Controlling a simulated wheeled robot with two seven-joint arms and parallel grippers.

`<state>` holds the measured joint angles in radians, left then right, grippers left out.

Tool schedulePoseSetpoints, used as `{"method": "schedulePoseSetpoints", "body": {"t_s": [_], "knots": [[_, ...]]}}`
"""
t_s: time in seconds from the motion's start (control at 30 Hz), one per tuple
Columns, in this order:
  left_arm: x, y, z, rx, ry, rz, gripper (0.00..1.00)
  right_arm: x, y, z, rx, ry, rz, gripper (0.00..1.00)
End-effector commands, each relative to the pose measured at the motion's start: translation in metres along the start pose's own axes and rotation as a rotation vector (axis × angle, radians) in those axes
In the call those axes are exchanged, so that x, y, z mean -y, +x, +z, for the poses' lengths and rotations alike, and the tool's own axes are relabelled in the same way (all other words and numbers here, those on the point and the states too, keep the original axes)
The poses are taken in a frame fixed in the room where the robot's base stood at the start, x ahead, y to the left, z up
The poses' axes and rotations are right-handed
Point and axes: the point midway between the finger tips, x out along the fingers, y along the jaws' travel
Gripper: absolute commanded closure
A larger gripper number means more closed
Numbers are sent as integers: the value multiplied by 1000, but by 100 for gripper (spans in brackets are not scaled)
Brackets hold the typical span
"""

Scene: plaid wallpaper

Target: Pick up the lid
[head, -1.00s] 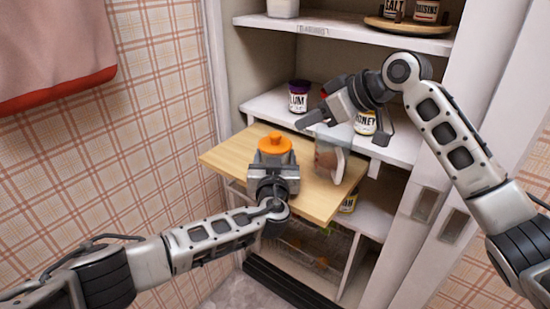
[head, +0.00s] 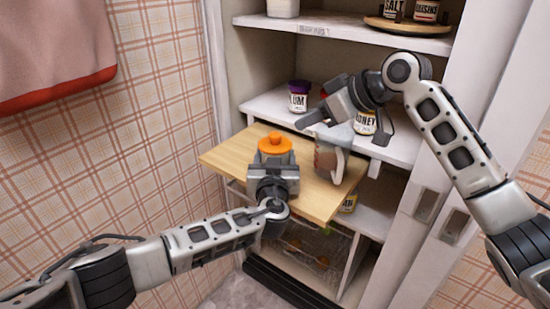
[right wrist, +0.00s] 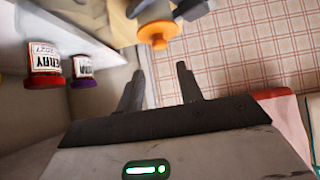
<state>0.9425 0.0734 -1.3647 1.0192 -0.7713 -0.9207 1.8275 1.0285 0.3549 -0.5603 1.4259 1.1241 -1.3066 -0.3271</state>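The orange lid (head: 275,144) has a round knob on top and sits at the far side of my left gripper (head: 274,164), over the wooden board. My right gripper (head: 346,124) is high to the right of the lid, above a clear pitcher. Its fingers (right wrist: 160,88) are spread with nothing between them.
The clear pitcher (head: 329,163) stands on the pull-out wooden board (head: 225,157). Behind, a shelf holds a purple-capped jar (head: 299,97) and a honey jar (head: 365,122), close to my right gripper. A cabinet door (head: 480,120) stands at right. The board's left end is clear.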

Motion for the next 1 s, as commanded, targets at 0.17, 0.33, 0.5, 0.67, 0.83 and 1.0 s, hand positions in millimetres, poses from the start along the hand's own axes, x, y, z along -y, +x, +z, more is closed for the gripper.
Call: {"method": "schedulePoseSetpoints", "body": {"t_s": [0.17,0.33,0.5,0.67,0.83,1.0], "knots": [[0,0,0,0,0,-1,60,1,2,-5,24,15,10,25],[0,0,0,0,0,0,60,8,12,-26,162,113,86,3],[0,0,0,0,0,0,60,18,14,-41,310,238,195,3],[0,0,0,0,0,0,60,22,19,-42,374,298,252,3],[0,0,0,0,0,0,60,16,45,-30,381,305,258,3],[0,0,0,0,0,0,60,12,67,-21,377,301,258,3]]}}
